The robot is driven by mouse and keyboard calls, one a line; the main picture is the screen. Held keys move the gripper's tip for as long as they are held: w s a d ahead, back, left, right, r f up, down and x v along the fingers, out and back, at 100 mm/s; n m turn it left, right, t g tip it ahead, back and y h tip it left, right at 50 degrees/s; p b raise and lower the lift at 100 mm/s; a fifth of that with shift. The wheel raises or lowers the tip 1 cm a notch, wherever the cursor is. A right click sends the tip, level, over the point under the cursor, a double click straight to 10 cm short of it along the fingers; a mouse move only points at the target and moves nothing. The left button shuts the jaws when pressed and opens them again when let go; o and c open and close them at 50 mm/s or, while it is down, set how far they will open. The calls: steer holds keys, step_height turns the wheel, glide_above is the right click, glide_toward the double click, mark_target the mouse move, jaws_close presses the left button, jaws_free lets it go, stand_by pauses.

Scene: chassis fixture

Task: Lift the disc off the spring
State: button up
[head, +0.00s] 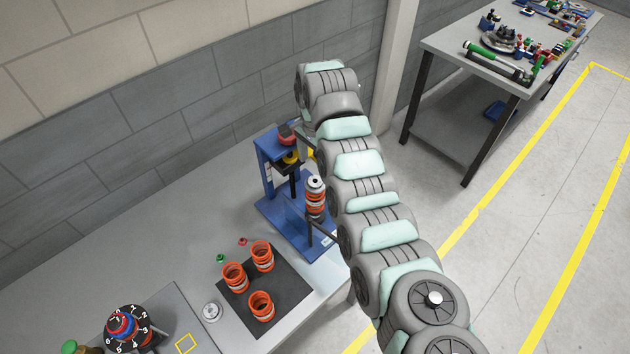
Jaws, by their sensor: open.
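An orange spring (316,205) stands upright on the blue fixture (285,222), just left of my arm. A small silver-grey disc (315,184) sits on top of the spring, with a dark centre. My gripper (304,128) shows only in small part at the far end of my arm, beside the top of the blue fixture's frame. It is open and apart from the disc, up and behind it in the picture. My arm hides much of the gripper, and its fingertips are hard to make out.
The blue frame carries a red part (287,134) and a yellow part (290,159). Several orange coils stand on a black mat (285,275). A numbered dial (130,328) and a silver knob (211,312) lie further left. A second table (450,50) stands at upper right.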

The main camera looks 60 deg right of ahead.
mark_target(315, 181)
steer(key=f, duration=0.2)
steer(key=a+f+p, duration=0.1)
steer(key=f, duration=0.1)
steer(key=shift+s+p, duration=0.15)
steer(key=shift+p, duration=0.15)
steer(key=shift+d+f, duration=0.15)
steer(key=shift+f, duration=0.65)
steer(key=shift+c, duration=0.2)
steer(key=c, duration=1.5)
